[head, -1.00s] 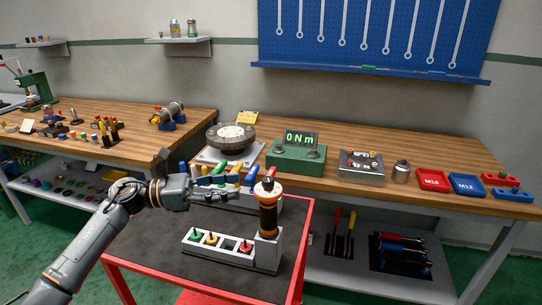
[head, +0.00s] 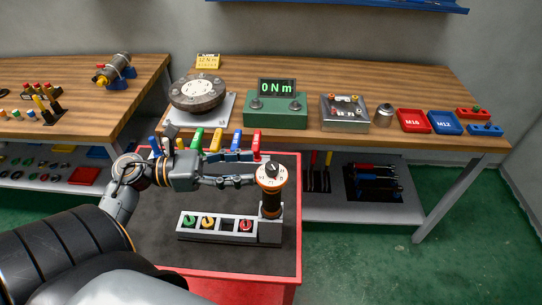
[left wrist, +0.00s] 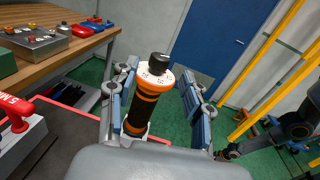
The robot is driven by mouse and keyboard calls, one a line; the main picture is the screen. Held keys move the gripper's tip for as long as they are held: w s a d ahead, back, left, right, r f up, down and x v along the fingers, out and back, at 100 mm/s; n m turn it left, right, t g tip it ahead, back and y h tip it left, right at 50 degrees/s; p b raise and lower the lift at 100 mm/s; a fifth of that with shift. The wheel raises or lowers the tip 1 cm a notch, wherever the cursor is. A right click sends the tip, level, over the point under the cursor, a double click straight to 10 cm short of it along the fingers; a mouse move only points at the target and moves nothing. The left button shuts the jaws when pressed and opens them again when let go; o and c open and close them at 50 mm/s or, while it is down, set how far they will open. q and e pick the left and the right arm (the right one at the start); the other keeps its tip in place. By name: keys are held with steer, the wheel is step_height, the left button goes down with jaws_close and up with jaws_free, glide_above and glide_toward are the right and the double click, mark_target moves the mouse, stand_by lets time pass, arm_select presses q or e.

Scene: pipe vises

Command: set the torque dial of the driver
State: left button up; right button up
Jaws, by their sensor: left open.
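The driver (head: 271,200) stands upright at the right end of a grey holder (head: 268,234) on the red-edged cart. It is black with orange bands. Its white torque dial (head: 270,174), with a black knob on top, faces up; its setting is too small to read. My left gripper (head: 252,180) is open, with its fingertips at the driver's upper part. In the left wrist view the driver (left wrist: 149,104) stands between the two spread fingers, its dial (left wrist: 155,75) at about fingertip height. Contact cannot be told. A dark jointed arm, apparently my right one, shows at that view's right; its gripper (left wrist: 226,153) is unclear.
The holder's row (head: 212,237) carries green, yellow and red knobbed pieces. Several coloured handles (head: 215,139) stand behind my left gripper. On the bench are a green meter (head: 275,112) reading 0 Nm and a yellow 12 Nm card (head: 208,61). The cart's front is clear.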

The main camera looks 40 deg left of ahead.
mark_target(271, 164)
arm_select(q)
steer(key=p+x, duration=0.2)
steer(key=x, duration=0.3)
steer(key=shift+w+d+r, duration=0.15)
steer(key=shift+d, duration=0.05)
steer(key=shift+w+d, duration=0.25)
arm_select(e)
steer(key=a+r, duration=0.2)
steer(key=shift+r, duration=0.35)
arm_select(q)
steer(key=shift+c, duration=0.2)
steer(key=shift+f, duration=0.2)
jaws_close()
arm_select(e)
steer(key=shift+d+f, duration=0.1)
steer(key=shift+d, duration=0.1)
